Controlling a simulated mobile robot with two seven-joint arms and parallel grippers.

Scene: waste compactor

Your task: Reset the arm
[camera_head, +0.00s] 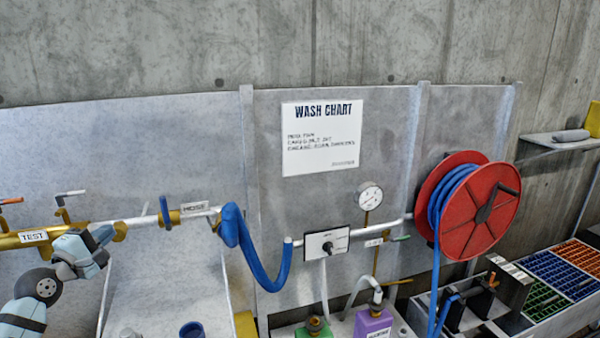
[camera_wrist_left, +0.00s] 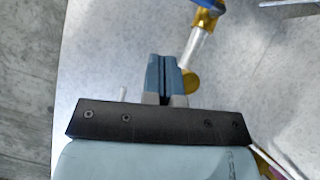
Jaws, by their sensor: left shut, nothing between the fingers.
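My left gripper (camera_head: 104,234) is at the left of the head view, in front of the brass and white pipe, close to the brass section with the TEST label (camera_head: 33,237). Its blue-grey fingers show in the left wrist view (camera_wrist_left: 163,62), shut together with nothing between them. A white pipe stretch with brass fittings (camera_wrist_left: 197,48) runs past the fingertips there. From these views I cannot tell whether the fingers touch the pipe. My right gripper is in neither view.
The pipe continues right past the HOSE label (camera_head: 194,208) to a blue hose (camera_head: 262,270), a dial box (camera_head: 326,243), a gauge (camera_head: 369,195) and a red hose reel (camera_head: 480,212). Green and purple bottles (camera_head: 373,323) and coloured crates (camera_head: 560,272) stand lower right. A metal panel stands behind.

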